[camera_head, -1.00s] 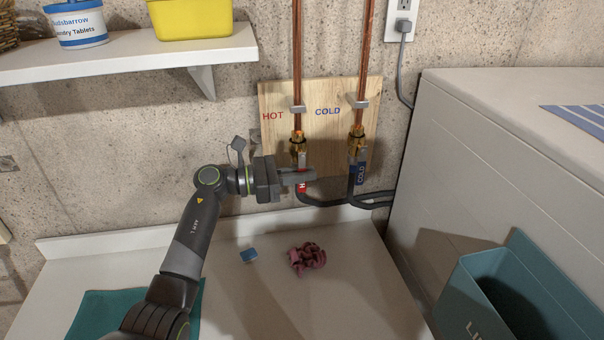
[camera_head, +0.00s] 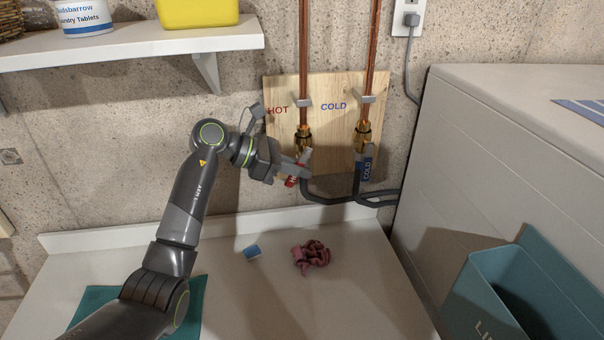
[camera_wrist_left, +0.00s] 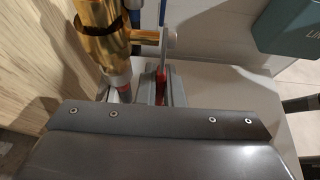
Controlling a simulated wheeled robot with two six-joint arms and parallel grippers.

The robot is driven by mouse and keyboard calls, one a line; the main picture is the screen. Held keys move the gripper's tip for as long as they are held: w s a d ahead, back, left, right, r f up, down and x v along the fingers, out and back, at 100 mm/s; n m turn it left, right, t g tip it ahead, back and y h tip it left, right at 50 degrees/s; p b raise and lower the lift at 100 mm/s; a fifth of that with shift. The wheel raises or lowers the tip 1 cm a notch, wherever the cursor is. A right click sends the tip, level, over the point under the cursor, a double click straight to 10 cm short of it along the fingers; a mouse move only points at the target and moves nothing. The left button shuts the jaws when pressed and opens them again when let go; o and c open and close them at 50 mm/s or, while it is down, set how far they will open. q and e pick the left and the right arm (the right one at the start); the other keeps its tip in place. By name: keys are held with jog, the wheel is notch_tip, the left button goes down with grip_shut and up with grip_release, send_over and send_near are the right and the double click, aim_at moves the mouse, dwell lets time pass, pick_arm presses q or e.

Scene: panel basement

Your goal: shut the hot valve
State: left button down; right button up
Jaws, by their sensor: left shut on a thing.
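The hot valve (camera_head: 304,137) is a brass body on the left copper pipe, below the red word HOT. Its red lever (camera_head: 291,182) is tilted, its lower end swung to the left. My left gripper (camera_head: 298,171) is shut on the lever and partly hides it. In the left wrist view the red lever (camera_wrist_left: 160,82) shows between my fingers, beside the brass valve body (camera_wrist_left: 85,25). The cold valve (camera_head: 363,137) has a blue lever (camera_head: 367,168) that hangs straight down. My right gripper is not in view.
Dark hoses (camera_head: 330,199) run from below the valves to the white machine (camera_head: 490,170) at right. A white counter (camera_head: 330,300) below holds a crumpled pink cloth (camera_head: 311,255), a small blue-white block (camera_head: 252,253) and a teal cloth (camera_head: 92,305). A shelf (camera_head: 130,47) juts out upper left.

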pick_arm(q)
jog(key=shift+a+r+y+b, duration=0.15)
jog(key=shift+a+y+b, duration=0.1)
jog(key=shift+y+b, duration=0.4)
jog(key=shift+y, duration=0.25)
jog(key=c, duration=1.8)
grip_release()
jog(key=b+v, duration=0.2)
jog(key=v, duration=0.5)
jog(key=shift+a+r, duration=0.15)
jog(key=shift+a, duration=0.15)
